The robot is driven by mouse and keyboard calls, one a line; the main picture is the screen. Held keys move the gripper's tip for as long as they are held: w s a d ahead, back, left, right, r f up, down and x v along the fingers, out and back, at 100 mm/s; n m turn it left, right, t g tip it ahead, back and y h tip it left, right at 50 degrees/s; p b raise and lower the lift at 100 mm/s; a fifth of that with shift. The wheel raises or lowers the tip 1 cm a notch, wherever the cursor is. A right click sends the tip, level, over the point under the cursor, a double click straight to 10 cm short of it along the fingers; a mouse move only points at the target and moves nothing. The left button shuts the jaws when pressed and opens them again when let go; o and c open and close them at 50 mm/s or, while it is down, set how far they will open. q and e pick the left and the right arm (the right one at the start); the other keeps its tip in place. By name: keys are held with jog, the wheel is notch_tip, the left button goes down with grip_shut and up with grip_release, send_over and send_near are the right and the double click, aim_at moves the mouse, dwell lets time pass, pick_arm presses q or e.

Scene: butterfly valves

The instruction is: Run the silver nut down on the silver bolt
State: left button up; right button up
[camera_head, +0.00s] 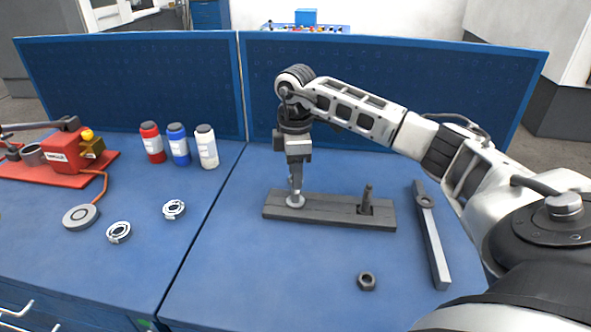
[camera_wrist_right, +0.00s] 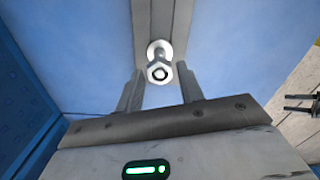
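The silver bolt stands upright on the left part of a dark grey bar, its round pale base (camera_head: 295,201) showing under my right gripper (camera_head: 296,182). The right wrist view looks along the bolt from above: the silver nut (camera_wrist_right: 158,73) shows as a hexagon around a dark centre, in line with the round base (camera_wrist_right: 153,46). How far down the bolt the nut sits is hard to tell. The right gripper's two fingers (camera_wrist_right: 160,85) stand apart on either side of the nut, with visible gaps. My left gripper is not in view.
The dark bar (camera_head: 330,212) also carries a dark bolt (camera_head: 366,202). A dark nut (camera_head: 367,281) and a long grey bar tool (camera_head: 434,245) lie on the blue table. Bottles (camera_head: 178,146), metal rings (camera_head: 118,232) and a red device (camera_head: 65,155) are at left. The front middle is mostly clear.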

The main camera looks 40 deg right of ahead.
jog(key=n, duration=2.2)
jog(key=shift+n, duration=0.4)
grip_shut()
jog(key=m, duration=0.5)
jog(key=shift+m, duration=0.4)
jog(key=m, duration=0.5)
jog(key=shift+c, duration=0.7)
grip_release()
jog(key=shift+m, duration=0.7)
jog(key=o, duration=0.4)
jog(key=shift+o, duration=0.2)
